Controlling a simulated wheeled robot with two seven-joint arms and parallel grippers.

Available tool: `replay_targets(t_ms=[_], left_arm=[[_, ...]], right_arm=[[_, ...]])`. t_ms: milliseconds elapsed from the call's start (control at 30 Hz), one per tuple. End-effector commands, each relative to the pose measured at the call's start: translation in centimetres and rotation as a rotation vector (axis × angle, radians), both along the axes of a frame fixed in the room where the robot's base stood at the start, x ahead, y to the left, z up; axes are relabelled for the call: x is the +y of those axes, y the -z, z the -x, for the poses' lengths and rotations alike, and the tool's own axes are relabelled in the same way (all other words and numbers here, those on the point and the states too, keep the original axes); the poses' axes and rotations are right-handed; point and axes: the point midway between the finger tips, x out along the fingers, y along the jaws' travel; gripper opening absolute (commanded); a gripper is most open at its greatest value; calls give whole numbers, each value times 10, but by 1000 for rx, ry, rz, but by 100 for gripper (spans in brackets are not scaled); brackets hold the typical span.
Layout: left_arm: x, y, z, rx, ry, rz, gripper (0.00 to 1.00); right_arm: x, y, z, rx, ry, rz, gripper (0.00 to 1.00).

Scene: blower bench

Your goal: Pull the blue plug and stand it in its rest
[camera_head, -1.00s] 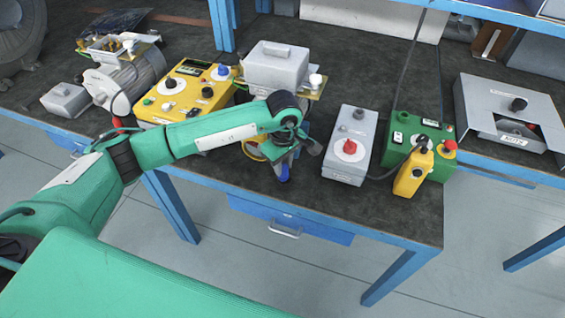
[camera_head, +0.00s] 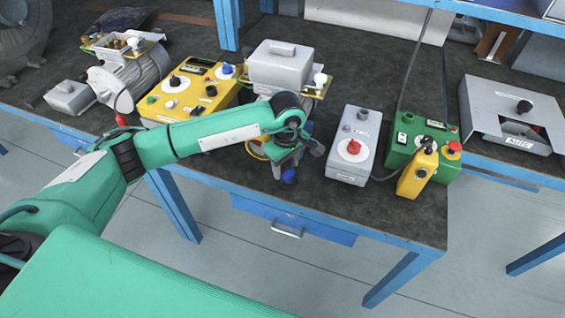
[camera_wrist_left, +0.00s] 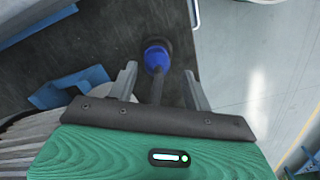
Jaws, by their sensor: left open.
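The blue plug (camera_head: 289,175) shows at the bench's front edge, just beyond my left gripper (camera_head: 282,165). In the left wrist view, the plug (camera_wrist_left: 156,59) has a dark ring at its far end, and a dark cable or stem runs from it back between the fingers. My left gripper (camera_wrist_left: 160,85) is open, with one finger on each side of that stem and the blue body beyond the fingertips. I cannot tell whether the dark ring is the rest or part of the plug. My arm hides part of the area. My right gripper is not in view.
A yellow control box (camera_head: 190,91) and a grey lidded unit (camera_head: 283,66) stand behind my arm. A grey box with a red knob (camera_head: 353,147), a green box (camera_head: 408,134) and a yellow pendant (camera_head: 417,173) are to the right. Free floor lies in front.

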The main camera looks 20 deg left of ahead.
Motion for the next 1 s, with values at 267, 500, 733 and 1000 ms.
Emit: replay_targets(t_ms=[267, 500, 733, 1000], left_arm=[[3, -31, 0, -8, 1, 4, 50], [8, -92, 3, -9, -1, 9, 50], [10, -131, 5, -7, 0, 11, 50], [11, -143, 6, -4, -1, 11, 50]], right_arm=[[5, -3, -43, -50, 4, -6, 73], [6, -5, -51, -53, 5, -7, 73], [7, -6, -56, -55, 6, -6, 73], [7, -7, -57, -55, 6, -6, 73]])
